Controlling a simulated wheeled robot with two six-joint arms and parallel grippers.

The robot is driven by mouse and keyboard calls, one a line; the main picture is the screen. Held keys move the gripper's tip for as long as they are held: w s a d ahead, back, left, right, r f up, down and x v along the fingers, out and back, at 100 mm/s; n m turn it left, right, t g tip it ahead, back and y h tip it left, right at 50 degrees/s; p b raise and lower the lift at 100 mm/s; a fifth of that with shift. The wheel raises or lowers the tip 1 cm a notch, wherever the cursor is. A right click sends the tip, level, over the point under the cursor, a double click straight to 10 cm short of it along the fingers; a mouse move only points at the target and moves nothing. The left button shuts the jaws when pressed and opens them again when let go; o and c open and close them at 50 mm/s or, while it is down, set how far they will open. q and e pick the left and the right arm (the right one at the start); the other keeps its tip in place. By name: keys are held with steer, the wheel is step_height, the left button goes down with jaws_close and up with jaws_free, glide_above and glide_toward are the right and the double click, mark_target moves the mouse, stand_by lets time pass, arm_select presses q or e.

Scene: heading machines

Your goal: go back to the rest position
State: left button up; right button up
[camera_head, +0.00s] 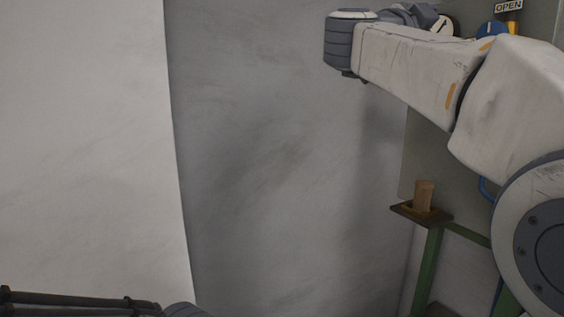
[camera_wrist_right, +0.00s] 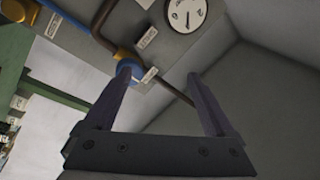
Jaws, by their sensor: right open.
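My right arm comes in from the right in the head view and reaches up in front of a grey panel. My right gripper (camera_wrist_right: 166,75) shows in the right wrist view with its two dark fingers spread apart and nothing between them. In that view a round white gauge (camera_wrist_right: 186,14) and a blue fitting (camera_wrist_right: 128,72) on a pipe lie beyond the fingers. In the head view the right gripper's fingers cannot be made out behind the wrist. My left gripper's fingers are not visible; only a dark part of mine shows at the bottom left.
A sign reading OPEN (camera_head: 508,6) is at the top right of the head view. A brown block (camera_head: 424,195) stands on a small dark shelf (camera_head: 418,217) on a green frame (camera_head: 428,265), below my right arm. Bare pale walls (camera_head: 270,150) fill the left and middle.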

steer(key=w+a+f+n+t+y, duration=0.85)
steer(key=w+f+n, duration=0.35)
steer(key=n, duration=0.2)
steer(key=s+a+f+n+g+y, duration=0.1)
steer(key=a+f+n+g+y, duration=0.2)
steer(key=f, duration=0.9)
steer(key=a+f+n+g+y, duration=0.15)
steer(key=f+n+y, duration=0.35)
steer(key=f, duration=0.7)
steer(key=s+f+g+y, duration=0.1)
steer(key=s+f+g, duration=1)
steer(key=s+f, duration=1.4)
steer(key=s+a+f+n+g+y+b, duration=0.1)
steer(key=s+a+f+n+g+b, duration=0.1)
steer(key=s+a+f+n+b, duration=0.5)
steer(key=s+a+f+b, duration=0.2)
steer(key=s+a+b, duration=0.3)
steer(key=b, duration=0.3)
steer(key=shift+s+a+f+n+g+b, duration=0.3)
steer(key=shift+s+a+f+n+g, duration=0.1)
steer(key=shift+s, duration=0.35)
